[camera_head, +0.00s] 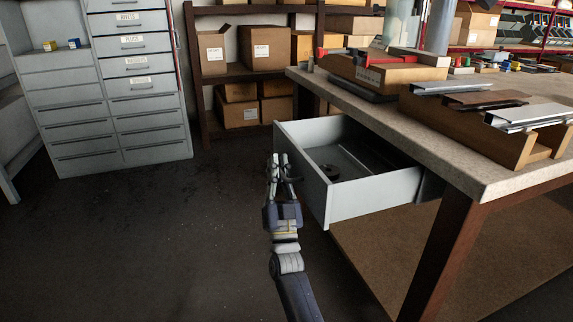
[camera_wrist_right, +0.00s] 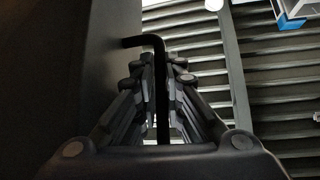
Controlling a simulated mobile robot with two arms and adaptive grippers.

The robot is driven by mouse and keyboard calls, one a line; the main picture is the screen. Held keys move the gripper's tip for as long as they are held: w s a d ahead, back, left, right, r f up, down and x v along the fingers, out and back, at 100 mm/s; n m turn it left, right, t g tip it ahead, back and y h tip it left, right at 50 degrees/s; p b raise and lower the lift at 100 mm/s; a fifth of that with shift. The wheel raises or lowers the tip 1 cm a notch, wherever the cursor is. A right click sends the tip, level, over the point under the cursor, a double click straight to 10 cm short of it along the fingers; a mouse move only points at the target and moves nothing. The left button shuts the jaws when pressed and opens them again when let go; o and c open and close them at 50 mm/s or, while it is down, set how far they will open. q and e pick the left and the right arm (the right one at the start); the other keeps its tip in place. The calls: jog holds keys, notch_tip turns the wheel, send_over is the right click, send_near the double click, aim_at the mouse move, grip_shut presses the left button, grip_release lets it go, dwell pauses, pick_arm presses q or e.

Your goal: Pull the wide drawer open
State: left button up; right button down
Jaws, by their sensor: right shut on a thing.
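The wide drawer (camera_head: 375,195) is a light grey box that stands well out from under the workbench top. Its front panel (camera_head: 300,172) faces left, and its inside shows from above. My right gripper (camera_head: 280,160) is at the front panel, with its fingers closed on the drawer's handle. In the right wrist view the handle (camera_wrist_right: 150,42) is a dark bent bar that runs between the fingers (camera_wrist_right: 161,90), beside the dark front panel (camera_wrist_right: 65,70). A dark round item (camera_head: 329,171) and a flat dark piece lie in the drawer. My left gripper is not seen.
The workbench top (camera_head: 465,165) carries a wooden rack (camera_head: 450,118) with metal profiles. A brown bench leg (camera_head: 440,255) stands right of the drawer. A grey drawer cabinet (camera_head: 110,120) and shelves with cardboard boxes (camera_head: 265,47) stand behind. The dark floor (camera_head: 150,240) at left is clear.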

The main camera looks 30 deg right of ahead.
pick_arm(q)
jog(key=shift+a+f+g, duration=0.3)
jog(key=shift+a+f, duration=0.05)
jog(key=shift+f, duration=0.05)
pick_arm(e)
jog(key=shift+w+a+f, duration=0.1)
jog(key=shift+w+a, duration=0.1)
jog(key=shift+a, duration=0.5)
jog(key=shift+w+a+f, duration=0.1)
jog(key=shift+w+a, duration=0.05)
jog(key=shift+a, duration=0.55)
jog(key=c, duration=2)
grip_release()
jog(key=shift+r, duration=0.1)
jog(key=shift+o, duration=0.2)
jog(key=v, duration=1.2)
jog(key=shift+y, duration=0.3)
